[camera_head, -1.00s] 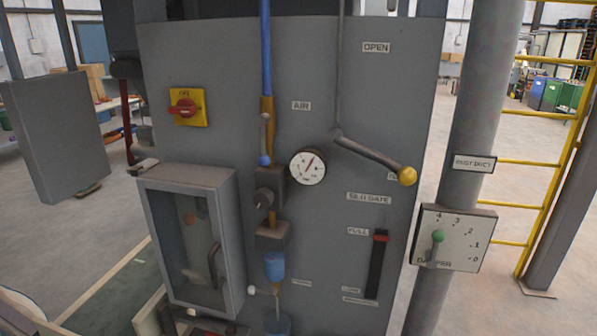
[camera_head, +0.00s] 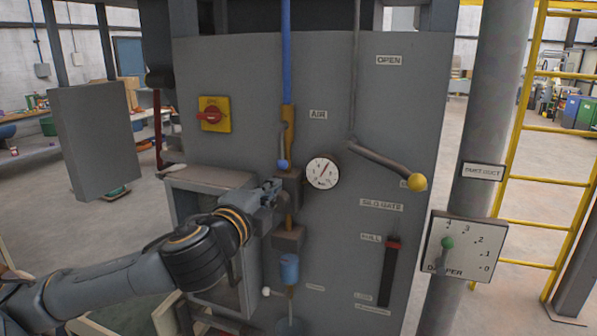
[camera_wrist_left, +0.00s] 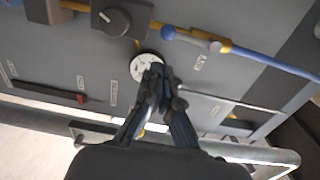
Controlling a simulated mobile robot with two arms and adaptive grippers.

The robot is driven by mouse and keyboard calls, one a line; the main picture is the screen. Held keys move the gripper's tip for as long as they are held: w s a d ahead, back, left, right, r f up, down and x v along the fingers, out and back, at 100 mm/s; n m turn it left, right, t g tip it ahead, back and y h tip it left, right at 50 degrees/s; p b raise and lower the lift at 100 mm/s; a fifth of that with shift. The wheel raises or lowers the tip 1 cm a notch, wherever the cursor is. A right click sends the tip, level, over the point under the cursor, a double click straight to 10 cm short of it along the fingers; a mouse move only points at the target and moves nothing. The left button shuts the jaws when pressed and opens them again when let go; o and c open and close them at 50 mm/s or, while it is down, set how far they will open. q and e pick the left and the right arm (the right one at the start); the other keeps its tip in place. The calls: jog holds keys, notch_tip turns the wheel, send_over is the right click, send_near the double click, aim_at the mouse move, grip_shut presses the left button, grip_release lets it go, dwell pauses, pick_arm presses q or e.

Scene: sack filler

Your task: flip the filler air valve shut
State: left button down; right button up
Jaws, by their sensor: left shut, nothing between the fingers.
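The air valve (camera_head: 283,155) sits on the vertical pipe beside the AIR label. Its short grey lever lies along the pipe, with the blue ball end low. The blue end also shows in the left wrist view (camera_wrist_left: 167,33), at the upper right. My left gripper (camera_head: 275,190) is shut and empty, just below and left of the valve, in front of the regulator block (camera_head: 291,180). In the left wrist view its closed fingertips (camera_wrist_left: 156,72) overlap the edge of the gauge. I cannot tell whether they touch anything. My right gripper is not in view.
The pressure gauge (camera_head: 322,172) is right of the pipe. A yellow-knobbed lever (camera_head: 417,182) reaches further right. A red rotary switch (camera_head: 213,115) is at upper left. A glass-fronted box (camera_head: 205,180) stands out below, partly behind my left arm. The damper plate (camera_head: 468,250) is at right.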

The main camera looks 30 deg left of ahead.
aim_at(283, 146)
pick_arm(q)
jog(key=p+x, duration=0.4)
jog(key=x, duration=0.6)
jog(key=shift+r, duration=0.2)
